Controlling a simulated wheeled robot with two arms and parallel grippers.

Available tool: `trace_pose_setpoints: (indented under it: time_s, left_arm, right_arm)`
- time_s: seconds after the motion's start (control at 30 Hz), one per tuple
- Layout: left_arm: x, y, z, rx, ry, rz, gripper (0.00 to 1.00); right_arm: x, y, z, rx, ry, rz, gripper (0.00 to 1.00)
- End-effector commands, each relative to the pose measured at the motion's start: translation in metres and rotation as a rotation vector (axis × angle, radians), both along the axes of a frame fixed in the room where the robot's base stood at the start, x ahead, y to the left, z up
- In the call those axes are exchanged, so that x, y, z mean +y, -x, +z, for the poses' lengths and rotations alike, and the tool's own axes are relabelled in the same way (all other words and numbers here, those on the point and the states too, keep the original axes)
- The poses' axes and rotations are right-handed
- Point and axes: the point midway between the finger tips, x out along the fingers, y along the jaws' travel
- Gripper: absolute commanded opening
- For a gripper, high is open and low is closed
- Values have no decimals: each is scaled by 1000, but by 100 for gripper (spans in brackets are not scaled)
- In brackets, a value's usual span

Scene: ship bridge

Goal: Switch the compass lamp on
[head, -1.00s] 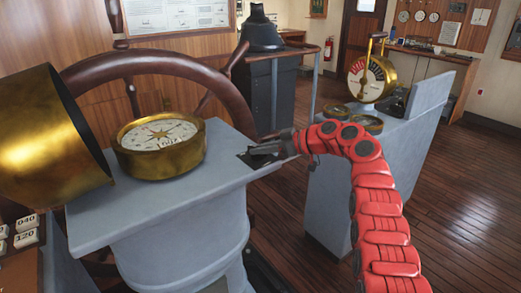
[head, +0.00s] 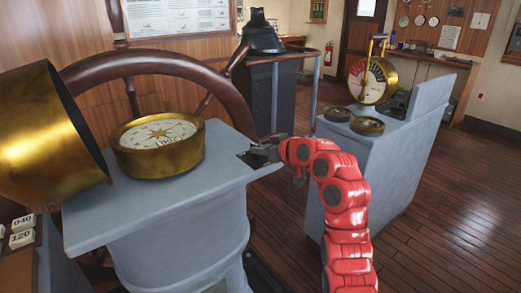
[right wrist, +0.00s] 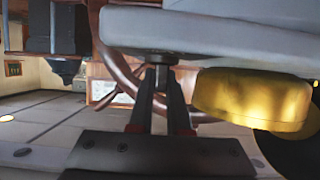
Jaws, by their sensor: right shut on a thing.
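The brass compass (head: 160,148) with its white star card sits on the grey stand (head: 95,225). A dark switch plate (head: 247,162) lies at the right edge of the stand's top. My right gripper (head: 262,152) is at this plate, at the end of the red arm. In the right wrist view, its two fingers (right wrist: 158,98) are shut on a small dark knob (right wrist: 158,76) at the grey stand's edge. The lamp's state cannot be told, and the gripper hides much of the knob in the head view. My left gripper is not in view.
A large brass hood (head: 42,135) lies tilted left of the compass. The wooden wheel (head: 150,62) stands behind it. A second grey console (head: 375,175) with a brass telegraph (head: 372,80) stands to the right. Wooden floor (head: 450,210) is clear beyond it.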

Motion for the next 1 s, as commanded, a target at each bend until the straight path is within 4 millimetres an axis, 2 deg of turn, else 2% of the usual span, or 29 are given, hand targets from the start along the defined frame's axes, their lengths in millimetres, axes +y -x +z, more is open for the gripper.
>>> trace_pose_setpoints:
  time_s: [0.5,1.0]
  left_arm:
    - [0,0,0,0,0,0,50]
    - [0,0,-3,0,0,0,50]
  right_arm:
    - [7,3,-2,4,2,-412,0]
    - [6,2,-1,3,1,-553,0]
